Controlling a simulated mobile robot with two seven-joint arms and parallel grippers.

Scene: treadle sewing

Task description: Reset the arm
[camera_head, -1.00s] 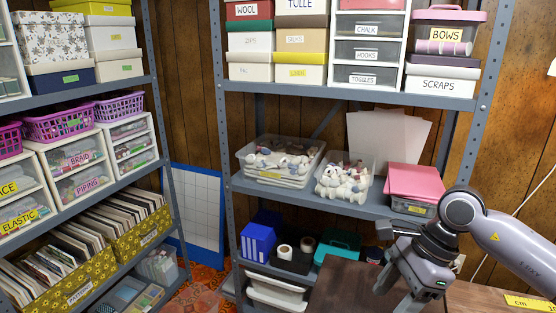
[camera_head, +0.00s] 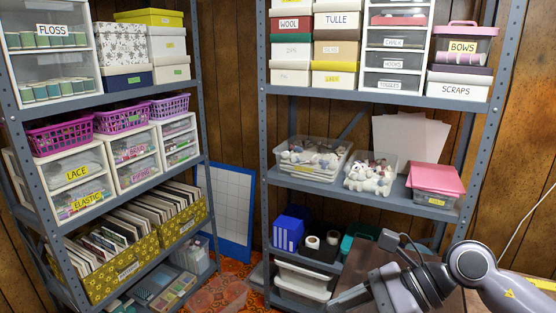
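My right arm comes in from the right edge of the head view, bent over a brown wooden table (camera_head: 358,264). Its gripper (camera_head: 352,300) is at the bottom right, in front of the lower shelf. The fingers are partly cut off by the picture's bottom edge, so I cannot tell whether they are open or shut. I see nothing held in it. My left arm and gripper are not in view.
A grey metal shelf unit (camera_head: 350,88) with bins, boxes and stuffed toys (camera_head: 370,178) stands behind the table. Another shelf unit (camera_head: 100,97) with baskets and drawers stands left. A blue-edged grid board (camera_head: 228,205) leans between them. Patterned floor (camera_head: 232,280) shows below.

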